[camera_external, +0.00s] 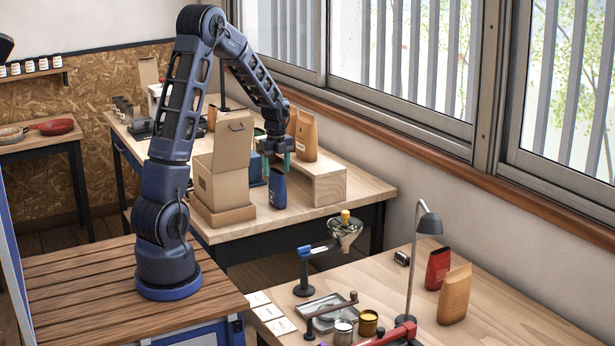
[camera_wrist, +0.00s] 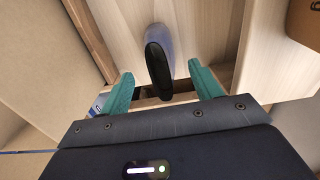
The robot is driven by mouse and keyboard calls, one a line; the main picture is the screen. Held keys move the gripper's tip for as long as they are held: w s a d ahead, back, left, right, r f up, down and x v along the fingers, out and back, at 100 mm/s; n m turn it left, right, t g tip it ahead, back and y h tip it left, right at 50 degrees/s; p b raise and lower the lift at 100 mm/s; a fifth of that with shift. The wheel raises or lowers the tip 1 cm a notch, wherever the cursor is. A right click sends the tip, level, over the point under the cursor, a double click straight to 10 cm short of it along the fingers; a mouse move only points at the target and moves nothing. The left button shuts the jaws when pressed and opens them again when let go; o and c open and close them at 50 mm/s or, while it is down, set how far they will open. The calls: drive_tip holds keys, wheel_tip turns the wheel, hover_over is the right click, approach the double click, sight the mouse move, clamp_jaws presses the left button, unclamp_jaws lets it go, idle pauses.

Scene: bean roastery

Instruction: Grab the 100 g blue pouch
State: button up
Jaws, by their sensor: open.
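The small dark blue pouch (camera_external: 278,190) stands upright on the far wooden table, between an open cardboard box and a low wooden riser. In the wrist view the pouch (camera_wrist: 158,72) shows from above, with its dark narrow top facing me. My gripper (camera_external: 277,164) points down just above the pouch. Its teal fingers are open, one to each side of the pouch's top in the wrist view (camera_wrist: 160,82). I cannot tell whether either finger touches it. The weight marking on the pouch is not readable.
The open cardboard box (camera_external: 224,182) stands close on the left. The wooden riser (camera_external: 325,186) is close on the right, with orange-brown bags (camera_external: 306,137) on it. Another blue item (camera_external: 256,165) is partly hidden behind the box. A red bag (camera_external: 437,268) stands on the near table.

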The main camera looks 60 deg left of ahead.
sight(277, 178)
drive_tip(key=shift+d+f, duration=0.15)
drive_tip(key=shift+f, duration=2.15)
drive_tip(key=c, duration=1.3)
